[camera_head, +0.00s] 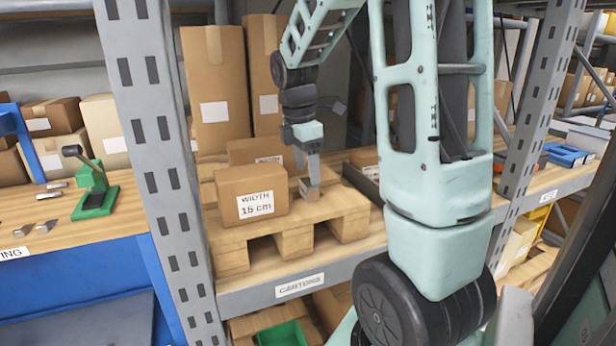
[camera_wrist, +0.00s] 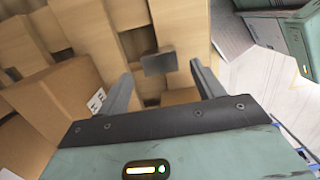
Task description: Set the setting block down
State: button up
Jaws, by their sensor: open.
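The setting block, as I take it, is a small block (camera_head: 308,189) on the wooden pallet (camera_head: 345,215), right of the carton labelled "WIDTH 15 cm" (camera_head: 238,188). In the wrist view a small block with a dark grey top (camera_wrist: 158,63) shows between my fingertips. My gripper (camera_head: 309,172) points down at the block in the head view. In the wrist view my gripper (camera_wrist: 164,72) is open, with a finger on each side and gaps beside the block. Whether the block's underside rests fully on the pallet is hard to tell.
Tall cartons (camera_head: 215,85) and a low carton (camera_head: 255,150) stand behind. The labelled carton is close on the left, also in the wrist view (camera_wrist: 55,105). A grey upright (camera_head: 150,130) and the shelf edge (camera_head: 300,286) bound the bay. A green hand press (camera_head: 92,185) stands left.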

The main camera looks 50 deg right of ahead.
notch_tip(320, 180, up, 8)
jog(key=shift+w+a+r+p, duration=0.2)
jog(key=shift+w+a+p, duration=0.1)
jog(key=shift+a, duration=0.1)
dwell(0.5)
